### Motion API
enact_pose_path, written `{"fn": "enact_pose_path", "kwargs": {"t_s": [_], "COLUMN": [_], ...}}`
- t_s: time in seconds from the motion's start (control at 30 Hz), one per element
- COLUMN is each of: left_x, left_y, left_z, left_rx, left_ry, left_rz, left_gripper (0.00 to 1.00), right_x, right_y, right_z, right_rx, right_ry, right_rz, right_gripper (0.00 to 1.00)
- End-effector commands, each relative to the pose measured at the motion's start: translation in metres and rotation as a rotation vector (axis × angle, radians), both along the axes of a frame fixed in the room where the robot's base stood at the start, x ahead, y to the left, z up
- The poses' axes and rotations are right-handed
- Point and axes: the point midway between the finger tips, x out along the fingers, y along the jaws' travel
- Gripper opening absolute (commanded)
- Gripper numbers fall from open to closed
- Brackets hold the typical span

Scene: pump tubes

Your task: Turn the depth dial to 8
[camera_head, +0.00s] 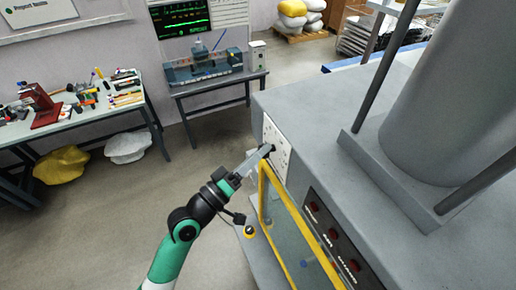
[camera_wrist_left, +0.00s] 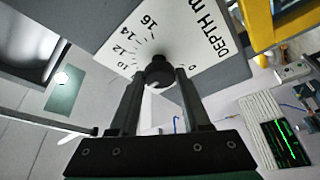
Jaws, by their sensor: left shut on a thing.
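The depth dial is a small black round knob (camera_wrist_left: 158,72) on a white plate (camera_wrist_left: 185,40) marked "DEPTH", with the numbers 16, 14, 12, 10 and 0 readable. In the head view the plate (camera_head: 283,150) sits on the near upper face of the large grey machine. My left gripper (camera_wrist_left: 155,78) is shut on the knob, one finger on each side of it. In the head view the left gripper (camera_head: 266,150) reaches the plate from the left. The fingers and knob hide part of the scale, and I cannot tell where the dial points. My right gripper is out of view.
A yellow-framed clear door (camera_head: 264,206) lies just below the plate, close to the left arm. Red buttons (camera_head: 331,235) are on a dark panel to its right. A cluttered bench (camera_head: 75,119) stands at the left. The floor between is open.

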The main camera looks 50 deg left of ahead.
Motion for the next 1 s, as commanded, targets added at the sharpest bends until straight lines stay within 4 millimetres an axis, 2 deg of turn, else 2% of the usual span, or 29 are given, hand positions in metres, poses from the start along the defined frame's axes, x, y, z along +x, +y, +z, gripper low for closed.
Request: {"fn": "enact_pose_path", "kwargs": {"t_s": [0.3, 0.77, 0.8, 0.93, 1.0], "left_x": [0.0, 0.0001, 0.0001, 0.0001, 0.0001], "left_y": [-0.0004, -0.0004, -0.0004, -0.0004, -0.0003], "left_z": [0.0003, 0.0, 0.0, 0.0, 0.0001], "left_rx": [-0.096, -0.107, -0.107, -0.107, -0.106], "left_ry": [0.028, 0.032, 0.032, 0.032, 0.032], "left_rz": [-0.002, -0.002, -0.002, -0.002, -0.002], "left_gripper": [0.0, 0.0, 0.54, 0.77, 0.77], "right_x": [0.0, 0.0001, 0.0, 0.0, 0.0], "right_y": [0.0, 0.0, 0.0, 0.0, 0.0], "right_z": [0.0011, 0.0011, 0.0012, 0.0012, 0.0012], "right_rx": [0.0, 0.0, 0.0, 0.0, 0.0], "right_ry": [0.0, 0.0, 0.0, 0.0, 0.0], "right_rz": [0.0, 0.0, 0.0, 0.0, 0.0], "right_gripper": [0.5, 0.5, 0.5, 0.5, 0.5]}}
